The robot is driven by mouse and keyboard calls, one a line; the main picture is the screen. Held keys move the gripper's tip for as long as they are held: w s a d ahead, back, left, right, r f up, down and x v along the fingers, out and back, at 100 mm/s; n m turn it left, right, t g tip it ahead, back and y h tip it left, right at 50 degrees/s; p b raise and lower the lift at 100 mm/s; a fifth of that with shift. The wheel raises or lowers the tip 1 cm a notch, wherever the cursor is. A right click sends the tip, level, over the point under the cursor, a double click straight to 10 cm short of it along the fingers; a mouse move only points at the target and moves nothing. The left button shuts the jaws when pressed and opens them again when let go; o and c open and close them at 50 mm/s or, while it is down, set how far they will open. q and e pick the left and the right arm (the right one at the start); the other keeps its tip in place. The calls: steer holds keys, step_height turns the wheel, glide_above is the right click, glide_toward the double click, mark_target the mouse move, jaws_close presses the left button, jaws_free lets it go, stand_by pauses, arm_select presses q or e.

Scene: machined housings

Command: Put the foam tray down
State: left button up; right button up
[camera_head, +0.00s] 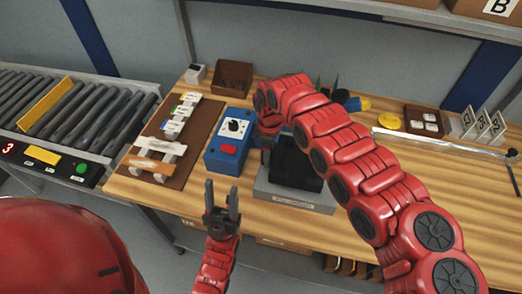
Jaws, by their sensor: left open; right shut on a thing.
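The black foam tray (290,165) is at the middle of the wooden bench, over a grey labelled base (290,197). I cannot tell whether it touches the base. My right arm comes in from the right, arches over the tray and bends down at its left side. My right gripper (267,155) is mostly hidden there and is shut on the tray's left edge. My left gripper (222,190) is open and empty, fingers pointing up, in front of the bench edge and left of the grey base.
A blue box (228,155) with a dial and red button stands just left of the tray. A brown board (170,172) with labelled pieces lies further left, beside a roller conveyor (98,115). A yellow disc (389,122) and white card stand (485,128) are at the back right.

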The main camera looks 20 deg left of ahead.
steer(key=shift+a+f, duration=0.5)
steer(key=shift+f, duration=0.4)
steer(key=shift+s+a+r, duration=0.1)
steer(key=shift+a, duration=0.05)
steer(key=shift+d, duration=0.4)
steer(key=o, duration=1)
steer(key=shift+d+f, duration=0.1)
steer(key=shift+f, duration=0.1)
steer(key=o, duration=0.4)
steer(key=shift+a, duration=0.25)
steer(key=shift+d, duration=0.1)
